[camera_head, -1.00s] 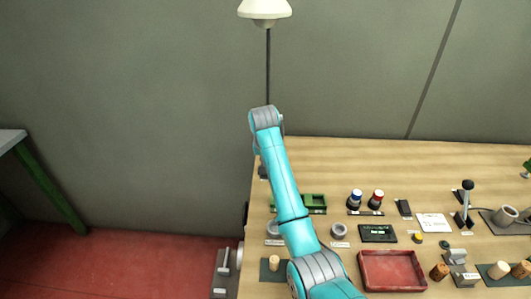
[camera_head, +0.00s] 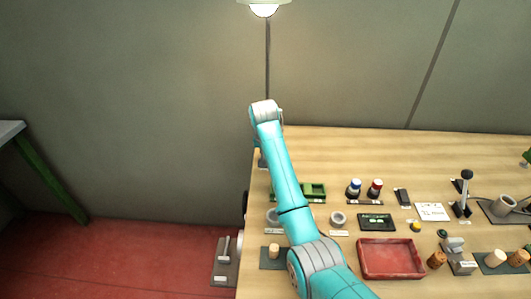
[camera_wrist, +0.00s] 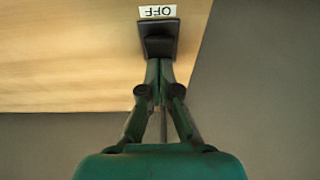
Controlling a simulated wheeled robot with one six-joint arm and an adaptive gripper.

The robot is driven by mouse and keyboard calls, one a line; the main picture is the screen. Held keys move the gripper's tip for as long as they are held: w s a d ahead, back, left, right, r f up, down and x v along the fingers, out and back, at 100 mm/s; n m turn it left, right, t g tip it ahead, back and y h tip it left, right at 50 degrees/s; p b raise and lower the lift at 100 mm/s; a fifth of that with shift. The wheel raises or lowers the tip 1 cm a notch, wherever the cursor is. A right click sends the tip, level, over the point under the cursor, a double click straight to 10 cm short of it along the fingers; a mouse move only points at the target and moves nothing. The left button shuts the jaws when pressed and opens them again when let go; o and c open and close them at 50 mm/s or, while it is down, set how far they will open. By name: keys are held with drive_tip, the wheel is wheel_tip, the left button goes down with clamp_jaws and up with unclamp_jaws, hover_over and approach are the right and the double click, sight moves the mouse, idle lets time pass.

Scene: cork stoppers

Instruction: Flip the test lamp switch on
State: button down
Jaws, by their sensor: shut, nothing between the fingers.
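The test lamp (camera_head: 264,8) hangs at the top of the head view, and its bulb glows. In the wrist view the switch, a dark block on a dark base (camera_wrist: 160,27), sits near the table's edge. A white label reading OFF (camera_wrist: 158,11), upside down in the picture, lies just beyond it. My gripper (camera_wrist: 164,64) is shut and empty, its fingertips right at the near side of the switch. I cannot tell whether they touch it. The fingers hide the near end of the switch. In the head view my arm hides the gripper.
The wooden table carries a red tray (camera_head: 391,276), a green tray (camera_head: 314,191), a dark display (camera_head: 376,222), blue and red-topped bottles (camera_head: 364,188) and several corks. A lever (camera_head: 466,190) stands upright at the right. The back of the table is mostly clear.

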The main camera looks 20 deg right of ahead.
drive_tip(key=shift+s+a+f, duration=0.1)
drive_tip(key=shift+s+f, duration=0.15)
drive_tip(key=shift+f, duration=0.05)
drive_tip(key=shift+s+a, duration=0.2)
drive_tip(key=shift+s, duration=0.5)
drive_tip(key=shift+r, duration=0.4)
drive_tip(key=v, duration=1.3)
drive_tip(key=shift+w+r, duration=0.2)
drive_tip(key=shift+r, duration=0.15)
